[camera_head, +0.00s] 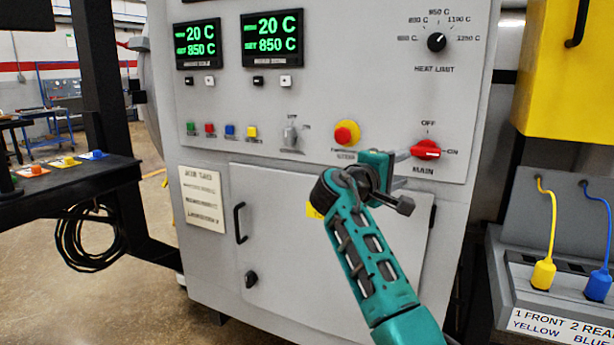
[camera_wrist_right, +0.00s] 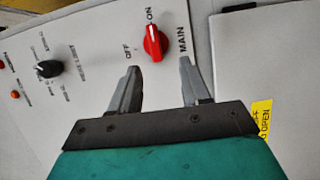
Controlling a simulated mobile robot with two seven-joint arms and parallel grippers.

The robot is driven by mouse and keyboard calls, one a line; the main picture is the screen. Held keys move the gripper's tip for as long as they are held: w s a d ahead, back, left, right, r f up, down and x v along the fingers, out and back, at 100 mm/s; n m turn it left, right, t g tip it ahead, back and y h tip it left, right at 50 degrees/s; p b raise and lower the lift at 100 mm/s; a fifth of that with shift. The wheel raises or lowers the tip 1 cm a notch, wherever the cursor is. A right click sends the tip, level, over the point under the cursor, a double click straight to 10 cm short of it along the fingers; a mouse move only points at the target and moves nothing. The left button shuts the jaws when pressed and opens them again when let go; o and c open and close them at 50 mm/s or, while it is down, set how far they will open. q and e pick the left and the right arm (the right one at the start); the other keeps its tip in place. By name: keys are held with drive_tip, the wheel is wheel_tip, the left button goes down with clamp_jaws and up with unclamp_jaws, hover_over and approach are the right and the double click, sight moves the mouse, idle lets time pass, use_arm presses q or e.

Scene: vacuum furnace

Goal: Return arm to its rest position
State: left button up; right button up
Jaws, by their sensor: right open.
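My right arm, teal, reaches up from the bottom right of the head view to the front of the grey furnace cabinet (camera_head: 330,260). Its gripper (camera_head: 405,168) is close to the red MAIN switch (camera_head: 425,150), just left of and below it. In the right wrist view the two fingers (camera_wrist_right: 158,90) are spread apart with nothing between them. The red MAIN knob (camera_wrist_right: 154,42) lies beyond the fingertips, apart from them. In the head view its handle points to the right, toward ON. My left gripper is not in view.
The panel carries a red emergency button (camera_head: 346,134), a black HEAT LIMIT knob (camera_head: 436,42) and two displays (camera_head: 272,38) reading 20 C and 850 C. A cabinet door handle (camera_head: 239,222) sticks out below. A grey socket box (camera_head: 552,265) stands at right, a black shelf (camera_head: 70,178) at left.

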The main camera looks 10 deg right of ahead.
drive_tip(key=s+a+f+y+p, duration=0.1)
drive_tip(key=s+f+y, duration=0.25)
drive_tip(key=f, duration=0.65)
drive_tip(key=s+a+f+n+t+y, duration=0.1)
drive_tip(key=s+f+y, duration=0.25)
drive_tip(key=f, duration=0.75)
drive_tip(key=s+a+f+y+p, duration=0.1)
drive_tip(key=s+f+y, duration=0.25)
drive_tip(key=f, duration=0.65)
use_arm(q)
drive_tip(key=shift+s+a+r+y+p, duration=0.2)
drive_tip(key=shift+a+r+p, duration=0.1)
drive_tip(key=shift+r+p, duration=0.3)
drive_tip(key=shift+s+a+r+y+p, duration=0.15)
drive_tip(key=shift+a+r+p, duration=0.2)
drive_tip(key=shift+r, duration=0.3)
use_arm(e)
drive_tip(key=s+a+f+m+y, duration=0.1)
drive_tip(key=s+a+f+y, duration=0.1)
drive_tip(key=s, duration=0.6)
drive_tip(key=s+a+f+m+y, duration=0.2)
drive_tip(key=s+f, duration=0.1)
drive_tip(key=s, duration=0.5)
drive_tip(key=s+a+f+m+y, duration=0.2)
drive_tip(key=s, duration=0.7)
drive_tip(key=shift+f, duration=0.2)
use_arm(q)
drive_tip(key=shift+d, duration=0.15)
